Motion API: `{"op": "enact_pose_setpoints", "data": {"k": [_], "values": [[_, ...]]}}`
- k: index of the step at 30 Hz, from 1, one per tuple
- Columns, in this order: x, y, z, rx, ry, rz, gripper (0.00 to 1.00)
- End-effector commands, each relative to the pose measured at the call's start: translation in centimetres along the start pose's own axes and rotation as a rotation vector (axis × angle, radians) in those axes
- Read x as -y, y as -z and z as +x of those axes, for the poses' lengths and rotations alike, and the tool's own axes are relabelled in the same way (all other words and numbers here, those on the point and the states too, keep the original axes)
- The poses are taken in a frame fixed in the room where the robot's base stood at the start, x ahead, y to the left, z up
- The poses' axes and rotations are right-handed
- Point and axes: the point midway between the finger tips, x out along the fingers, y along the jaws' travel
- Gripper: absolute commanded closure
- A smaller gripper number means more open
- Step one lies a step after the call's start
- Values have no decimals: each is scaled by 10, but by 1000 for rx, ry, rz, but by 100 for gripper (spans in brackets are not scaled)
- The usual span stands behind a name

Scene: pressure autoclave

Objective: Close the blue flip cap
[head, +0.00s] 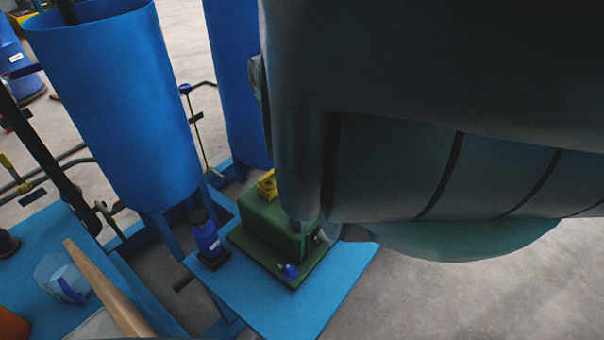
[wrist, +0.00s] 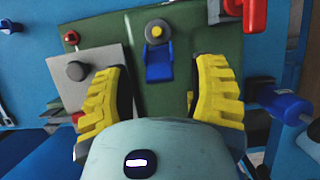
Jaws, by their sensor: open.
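The blue flip cap (wrist: 159,65) shows in the wrist view on the face of a green panel (wrist: 200,25). In the head view, the green housing (head: 265,222) stands on a blue platform. My arm covers the right half of that view and hides my fingers. I cannot make out the flip cap there.
In the wrist view, a grey plate with a dark knob (wrist: 76,70) lies left, a red handle (wrist: 254,18) upper right and a blue cylinder (wrist: 285,106) right. In the head view, a large blue tank (head: 120,100) and a blue bottle (head: 206,236) stand left of the housing.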

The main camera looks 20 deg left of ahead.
Motion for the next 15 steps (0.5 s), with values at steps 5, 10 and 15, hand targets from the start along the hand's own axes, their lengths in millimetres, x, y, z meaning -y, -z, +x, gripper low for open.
{"op": "enact_pose_setpoints", "data": {"k": [5,10,15], "values": [[0,0,2,0,0,-1,43],[0,0,1,1,0,0,43],[0,0,1,1,0,0,61]]}}
